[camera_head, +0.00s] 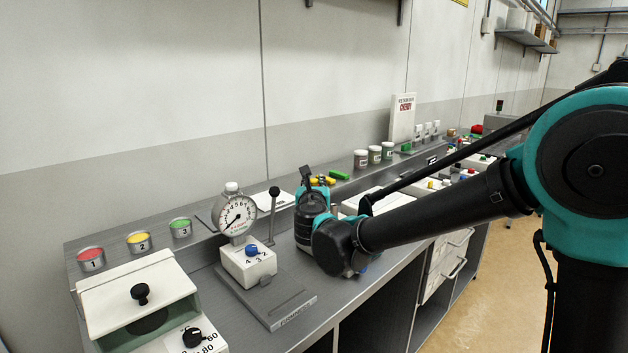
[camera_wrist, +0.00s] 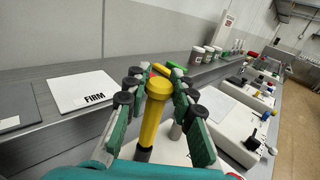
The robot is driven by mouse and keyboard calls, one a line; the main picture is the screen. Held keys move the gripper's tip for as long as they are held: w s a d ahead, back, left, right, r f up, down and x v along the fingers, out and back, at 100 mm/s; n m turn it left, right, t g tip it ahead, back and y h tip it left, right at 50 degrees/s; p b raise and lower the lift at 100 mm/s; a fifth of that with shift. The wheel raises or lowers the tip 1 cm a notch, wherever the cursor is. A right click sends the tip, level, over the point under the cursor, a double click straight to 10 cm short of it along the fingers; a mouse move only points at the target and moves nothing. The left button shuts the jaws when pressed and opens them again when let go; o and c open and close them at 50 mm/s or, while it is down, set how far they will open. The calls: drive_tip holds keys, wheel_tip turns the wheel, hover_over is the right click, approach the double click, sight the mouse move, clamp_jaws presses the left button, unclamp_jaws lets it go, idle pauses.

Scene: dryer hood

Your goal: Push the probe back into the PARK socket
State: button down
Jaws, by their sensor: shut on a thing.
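In the wrist view a yellow probe (camera_wrist: 152,122) with a wide round yellow head stands between the fingers of my gripper (camera_wrist: 158,84). The probe's lower end is dark and goes down towards a white surface; my gripper hides part of this. I cannot tell whether its tip sits in a socket, and I can read no PARK label. In the head view my wrist covers most of the probe's area.
A white card marked FIRM (camera_wrist: 84,91) lies left of my gripper. White control boxes (camera_wrist: 232,118) stand close on the right. In the head view a dial gauge (camera_head: 237,217) and an upright black-knobbed lever (camera_head: 274,208) stand left of my wrist. Jars (camera_head: 375,154) line the back.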

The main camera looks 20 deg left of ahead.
drive_tip(key=shift+f, duration=0.5)
drive_tip(key=c, duration=1.2)
unclamp_jaws()
drive_tip(key=shift+s, duration=0.15)
drive_tip(key=v, duration=1.1)
drive_tip(key=shift+s+d, duration=0.2)
drive_tip(key=shift+s, duration=0.15)
